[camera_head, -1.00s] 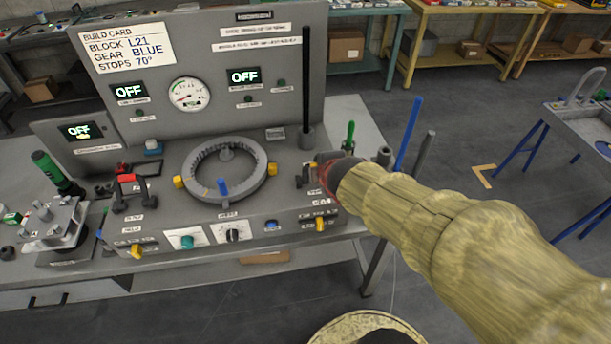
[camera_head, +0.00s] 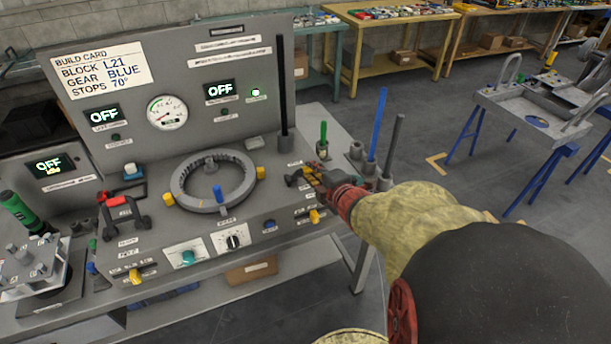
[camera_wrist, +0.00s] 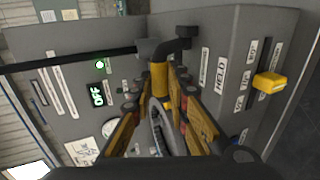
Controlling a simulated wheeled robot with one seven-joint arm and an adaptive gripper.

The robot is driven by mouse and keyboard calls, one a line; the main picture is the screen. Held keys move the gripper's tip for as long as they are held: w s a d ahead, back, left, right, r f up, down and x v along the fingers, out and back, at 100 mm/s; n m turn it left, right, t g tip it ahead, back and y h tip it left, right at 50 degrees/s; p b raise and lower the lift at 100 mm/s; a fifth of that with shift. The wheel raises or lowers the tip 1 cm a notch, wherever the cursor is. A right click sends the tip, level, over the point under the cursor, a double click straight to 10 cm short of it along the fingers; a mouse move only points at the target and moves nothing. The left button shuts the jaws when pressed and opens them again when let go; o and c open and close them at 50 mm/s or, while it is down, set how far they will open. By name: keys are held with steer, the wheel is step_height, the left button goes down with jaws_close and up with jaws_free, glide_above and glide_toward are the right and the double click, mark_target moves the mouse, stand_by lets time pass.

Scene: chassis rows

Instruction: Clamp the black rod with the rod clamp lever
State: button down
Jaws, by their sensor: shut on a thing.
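The black rod (camera_head: 283,90) stands upright in front of the panel's right side. In the wrist view the rod (camera_wrist: 70,60) runs in from the left to a grey socket (camera_wrist: 147,46). The rod clamp lever, a black bent arm (camera_wrist: 184,38) with a yellow grip (camera_wrist: 160,80), is beside that socket. My gripper (camera_wrist: 160,92) is shut on the yellow grip. In the head view my gripper (camera_head: 316,176) is at the console's right side, and its fingers hide most of the lever. A label reading HELD (camera_wrist: 220,72) is near the lever.
A green lamp (camera_head: 255,92) is lit on the panel. A ring fixture (camera_head: 213,180) with a blue peg is left of my gripper. A green-handled tool (camera_head: 323,133), a blue rod (camera_head: 377,122) and a grey rod (camera_head: 392,145) stand close behind and right of my gripper.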

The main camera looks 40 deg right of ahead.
steer(key=shift+f, duration=0.1)
stand_by(0.3)
steer(key=c, duration=1.7)
jaws_free()
step_height(320, 180, up, 10)
steer(key=shift+r, duration=0.1)
steer(key=shift+c, duration=0.2)
